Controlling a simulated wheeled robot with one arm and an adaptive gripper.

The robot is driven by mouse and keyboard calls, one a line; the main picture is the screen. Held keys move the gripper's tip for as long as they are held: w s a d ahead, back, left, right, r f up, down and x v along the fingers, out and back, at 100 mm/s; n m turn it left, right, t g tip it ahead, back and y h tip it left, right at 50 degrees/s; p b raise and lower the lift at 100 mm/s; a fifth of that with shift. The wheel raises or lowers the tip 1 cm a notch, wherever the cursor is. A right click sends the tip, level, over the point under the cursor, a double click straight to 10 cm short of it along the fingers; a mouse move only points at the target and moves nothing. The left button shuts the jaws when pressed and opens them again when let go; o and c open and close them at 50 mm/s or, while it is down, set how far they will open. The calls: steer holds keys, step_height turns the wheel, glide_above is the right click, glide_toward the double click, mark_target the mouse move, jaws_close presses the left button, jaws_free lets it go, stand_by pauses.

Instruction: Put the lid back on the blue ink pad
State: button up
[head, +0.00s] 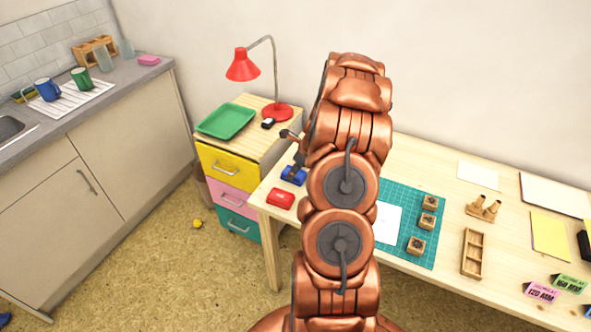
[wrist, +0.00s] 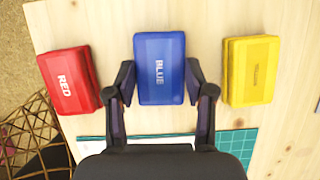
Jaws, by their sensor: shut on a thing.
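The blue lid (wrist: 160,68), lettered BLUE, sits between the fingertips of my gripper (wrist: 160,82) in the wrist view. The fingers press its left and right sides, so my gripper is shut on it. The lid hides whatever is under it, so I cannot tell whether it rests on the blue pad or is held just above. In the head view, blue (head: 293,175) shows under my gripper (head: 297,162), near the left end of the desk, partly hidden by my arm.
A red ink pad (wrist: 68,82) lies to the left and a yellow ink pad (wrist: 250,70) to the right, both apart from my fingers. A green cutting mat (head: 431,253) holds several wooden stamps. A wire basket (wrist: 35,130) is low left in the wrist view.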

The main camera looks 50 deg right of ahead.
steer(key=o, duration=1.2)
steer(key=shift+o, duration=0.2)
steer(key=shift+r+p, duration=2.95)
steer(key=shift+r, duration=0.6)
jaws_close()
steer(key=shift+f+b, duration=0.75)
steer(key=shift+f, duration=2.25)
